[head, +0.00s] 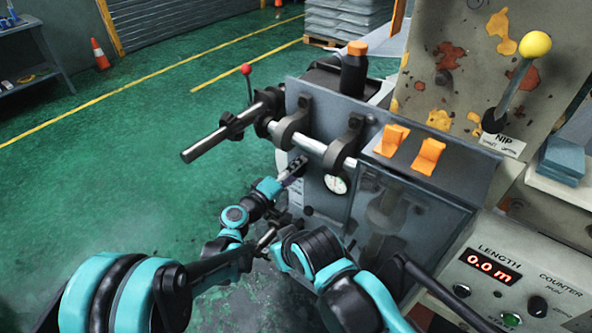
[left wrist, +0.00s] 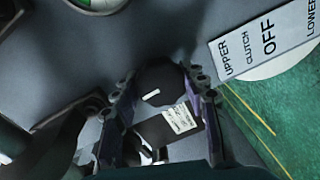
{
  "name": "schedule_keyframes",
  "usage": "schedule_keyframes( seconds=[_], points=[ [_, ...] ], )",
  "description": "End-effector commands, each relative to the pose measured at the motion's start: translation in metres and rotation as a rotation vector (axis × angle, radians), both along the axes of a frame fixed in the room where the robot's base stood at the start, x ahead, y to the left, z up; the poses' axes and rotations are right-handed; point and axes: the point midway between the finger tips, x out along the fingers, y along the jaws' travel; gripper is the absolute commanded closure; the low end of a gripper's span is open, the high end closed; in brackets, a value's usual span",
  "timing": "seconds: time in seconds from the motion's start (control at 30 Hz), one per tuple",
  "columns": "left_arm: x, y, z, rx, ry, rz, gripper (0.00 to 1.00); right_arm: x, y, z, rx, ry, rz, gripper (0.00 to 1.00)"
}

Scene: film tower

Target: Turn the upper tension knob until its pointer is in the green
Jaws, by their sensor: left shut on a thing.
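In the left wrist view a round dark knob (left wrist: 160,84) with a short white pointer mark sits between the two fingers of my left gripper (left wrist: 160,104). The gripper is shut on it, one finger on each side. In the head view my left gripper (head: 294,167) is at the grey machine front, below the steel shaft; the knob itself is hidden there. A small white dial (head: 337,184) is just right of the gripper. A round gauge with some green (left wrist: 92,3) is cut off at the wrist view's top, so its reading cannot be told.
A shaft (head: 205,146) in black brackets juts left above the gripper. A clear guard (head: 400,235) is to the right. A label reading UPPER CLUTCH OFF LOWER (left wrist: 268,38) is beside the knob in the wrist view. Green floor (head: 130,160) is open at left.

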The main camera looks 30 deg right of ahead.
Motion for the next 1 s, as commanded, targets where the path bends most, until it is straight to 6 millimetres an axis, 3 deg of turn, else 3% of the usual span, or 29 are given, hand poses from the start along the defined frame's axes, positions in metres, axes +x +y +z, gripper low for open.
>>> schedule_keyframes(
  seconds=[0.27,0.3,0.37,0.7,1.0],
  points=[
    [-0.002,0.0,-0.002,0.003,-0.002,-0.005,0.86,0.0,0.0,0.0,0.0,0.0,0.0,0.6],
    [-0.002,0.0,-0.002,0.003,-0.002,-0.005,0.49,0.0,0.0,0.0,0.0,0.0,0.0,0.6],
    [-0.002,0.0,-0.002,0.003,-0.001,-0.004,0.36,0.0,0.0,0.0,0.0,0.0,0.0,0.6],
    [-0.002,0.003,0.0,0.001,0.001,-0.001,0.36,0.0,0.0,0.0,0.0,0.0,0.0,0.6],
    [-0.02,0.046,0.003,0.001,0.0,0.0,0.36,0.0,0.0,0.0,0.0,0.0,0.0,0.6]
  ],
)
